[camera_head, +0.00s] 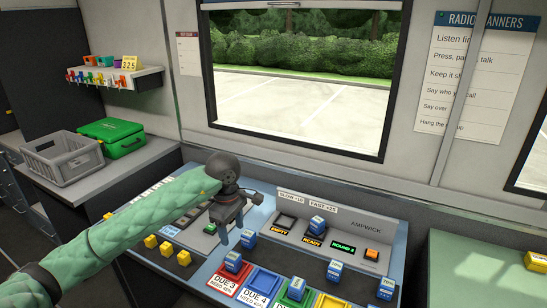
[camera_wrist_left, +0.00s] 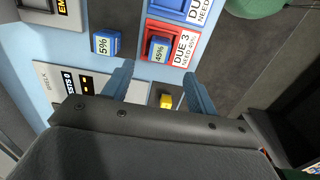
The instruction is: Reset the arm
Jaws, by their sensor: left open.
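My left arm reaches in from the left in the head view. Its gripper (camera_head: 235,238) hangs above the blue control counter, with its jaws open and pointing down. In the wrist view the two blue-grey fingers (camera_wrist_left: 158,88) are apart, with nothing held between them. A blue block marked 45% (camera_wrist_left: 158,49) sits in the red DUE 3 tray (camera_wrist_left: 146,32), beyond the fingertips. A yellow block (camera_wrist_left: 166,101) shows below, between the fingers. My right gripper is out of view.
The AMPWICK panel (camera_head: 350,240) holds a blue block (camera_head: 317,225) and an orange button (camera_head: 371,254). More blue blocks stand at the counter's right. Several yellow blocks (camera_head: 166,249) lie at left. A grey crate (camera_head: 62,158) and green case (camera_head: 110,138) stand on the left counter.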

